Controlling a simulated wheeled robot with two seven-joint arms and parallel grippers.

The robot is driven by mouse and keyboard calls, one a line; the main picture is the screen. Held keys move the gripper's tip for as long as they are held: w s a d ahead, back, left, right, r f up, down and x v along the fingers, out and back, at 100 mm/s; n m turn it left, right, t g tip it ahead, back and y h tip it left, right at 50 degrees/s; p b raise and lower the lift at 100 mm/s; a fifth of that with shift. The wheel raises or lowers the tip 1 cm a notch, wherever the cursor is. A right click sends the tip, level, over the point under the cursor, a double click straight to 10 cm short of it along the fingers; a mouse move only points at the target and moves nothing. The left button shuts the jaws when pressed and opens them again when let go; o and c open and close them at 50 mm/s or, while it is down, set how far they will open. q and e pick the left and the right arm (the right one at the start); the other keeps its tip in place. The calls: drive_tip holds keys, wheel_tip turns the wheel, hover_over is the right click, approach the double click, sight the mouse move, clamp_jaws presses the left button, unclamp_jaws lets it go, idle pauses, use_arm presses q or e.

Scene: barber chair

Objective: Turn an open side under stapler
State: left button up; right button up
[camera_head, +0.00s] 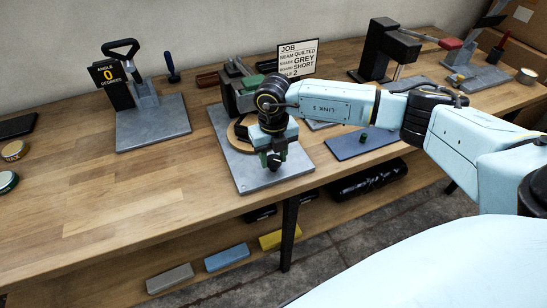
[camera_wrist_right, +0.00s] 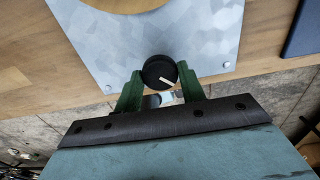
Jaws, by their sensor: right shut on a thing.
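My right gripper (camera_head: 273,160) reaches down over the front of a grey metal plate (camera_head: 226,150) at the middle of the bench. The knob is at the front edge of the plate. A green-grey machine (camera_head: 236,92) stands at the back of this plate, partly behind my arm; I cannot tell whether it is the stapler. A round wooden piece (camera_head: 238,134) shows beside my wrist. My left gripper is not in view.
An angle stand (camera_head: 107,76) reading 0 degrees is on the left. A job card (camera_head: 297,58) stands behind my arm. A dark press (camera_head: 383,50) and a blue mat (camera_head: 350,143) are to the right. Coloured blocks (camera_head: 227,257) lie on the lower shelf.

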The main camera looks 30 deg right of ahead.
sight(274, 159)
drive_tip(key=n+b, duration=0.1)
drive_tip(key=n, duration=0.3)
drive_tip(key=shift+n+b, duration=0.3)
drive_tip(key=shift+b, duration=0.05)
drive_tip(key=shift+r+n+b, duration=0.1)
drive_tip(key=shift+n+b, duration=0.65)
drive_tip(key=shift+n, duration=1.25)
drive_tip(key=shift+w, duration=0.1)
drive_tip(key=o, duration=1)
drive_tip(key=shift+c, duration=0.2)
wheel_tip(274, 159, up, 13)
drive_tip(key=shift+r, duration=0.15)
